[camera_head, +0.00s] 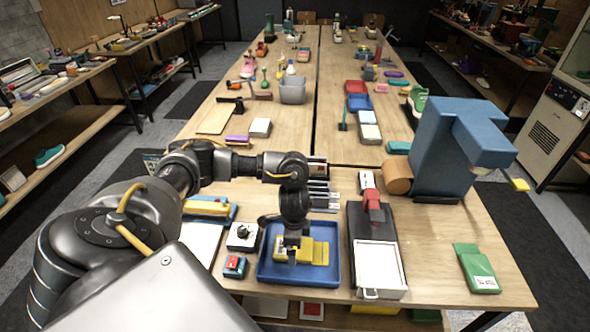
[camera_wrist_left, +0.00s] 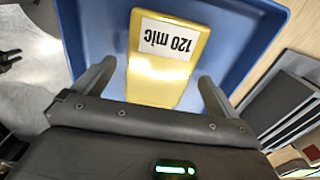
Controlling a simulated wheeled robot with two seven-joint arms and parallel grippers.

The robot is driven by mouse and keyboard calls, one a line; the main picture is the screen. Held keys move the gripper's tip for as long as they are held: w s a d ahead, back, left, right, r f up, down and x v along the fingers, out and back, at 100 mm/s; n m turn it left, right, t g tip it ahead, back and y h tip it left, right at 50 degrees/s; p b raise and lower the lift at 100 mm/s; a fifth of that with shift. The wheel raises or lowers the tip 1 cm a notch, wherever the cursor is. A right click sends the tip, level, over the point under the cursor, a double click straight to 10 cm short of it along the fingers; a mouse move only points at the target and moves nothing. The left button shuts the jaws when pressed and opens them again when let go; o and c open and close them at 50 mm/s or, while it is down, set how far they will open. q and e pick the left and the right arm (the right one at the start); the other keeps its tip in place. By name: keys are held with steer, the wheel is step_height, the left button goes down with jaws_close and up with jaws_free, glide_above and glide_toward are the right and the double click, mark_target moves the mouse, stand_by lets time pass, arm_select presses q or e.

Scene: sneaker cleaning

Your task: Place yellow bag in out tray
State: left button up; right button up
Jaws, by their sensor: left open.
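The yellow bag (camera_head: 320,250) lies flat inside a shallow blue tray (camera_head: 268,270) on the near table. In the left wrist view the bag (camera_wrist_left: 160,60) shows a white label reading "120 mic", upside down, and the blue tray (camera_wrist_left: 235,35) surrounds it. My left gripper (camera_head: 292,256) points down over the tray and hides part of the bag. Its fingers (camera_wrist_left: 152,82) are open, one on each side of the bag's near end. A gap shows at the right finger; contact at the left is unclear. My right gripper is not in view.
A black device with a white plate (camera_head: 378,268) stands right of the tray. A white block with a black knob (camera_head: 243,236) and a small blue-and-red box (camera_head: 235,266) stand left. A large blue machine (camera_head: 445,150) and a green bag (camera_head: 476,268) are farther right. Bare table lies between.

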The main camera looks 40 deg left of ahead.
arm_select(q)
step_height(320, 180, up, 11)
steer(key=p, duration=0.2)
steer(key=shift+r, duration=0.15)
stand_by(0.5)
